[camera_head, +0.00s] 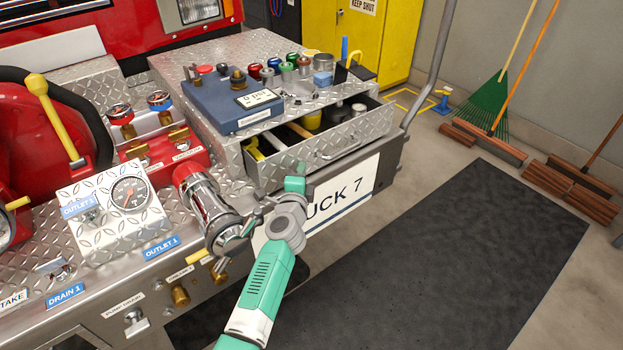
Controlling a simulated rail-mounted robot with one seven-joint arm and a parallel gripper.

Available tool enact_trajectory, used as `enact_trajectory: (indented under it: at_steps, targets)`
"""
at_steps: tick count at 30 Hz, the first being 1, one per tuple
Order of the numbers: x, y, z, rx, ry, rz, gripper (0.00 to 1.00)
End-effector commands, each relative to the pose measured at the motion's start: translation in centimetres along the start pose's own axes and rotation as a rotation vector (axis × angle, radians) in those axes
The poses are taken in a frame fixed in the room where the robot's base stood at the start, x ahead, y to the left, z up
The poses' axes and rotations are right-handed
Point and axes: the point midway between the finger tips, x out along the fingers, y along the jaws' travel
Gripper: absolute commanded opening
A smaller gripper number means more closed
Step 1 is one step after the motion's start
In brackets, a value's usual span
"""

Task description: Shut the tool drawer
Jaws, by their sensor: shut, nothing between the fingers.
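The tool drawer (368,128) is pulled out of the diamond-plate cabinet, with its open top and several tools inside showing. Its tread-plate front carries a metal bar handle (338,150). My gripper (233,244) is shut and empty, low and to the left of the drawer front, beside the chrome outlet pipe. It is apart from the handle in the picture. My wrist stands in front of the truck's bumper, below the drawer's left end. Whether the fingers touch the pipe I cannot tell.
The chrome outlet pipe (207,205) and gauge panel (112,205) crowd the left. A blue scale (232,100) and several small items sit on the cabinet top. A grey grab rail (432,65) rises right of the drawer. The dark floor mat (450,255) is clear.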

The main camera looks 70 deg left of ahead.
Motion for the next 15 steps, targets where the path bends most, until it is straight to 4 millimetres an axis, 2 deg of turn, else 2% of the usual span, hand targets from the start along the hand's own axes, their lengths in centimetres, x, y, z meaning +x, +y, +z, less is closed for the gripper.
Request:
enact_trajectory:
  at_steps: [6,15]
  targets:
    - [0.6,0.0,1.4,-0.001,0.001,0.001,0.0]
    - [0.7,0.0,1.7,0.0,0.001,0.0,0.0]
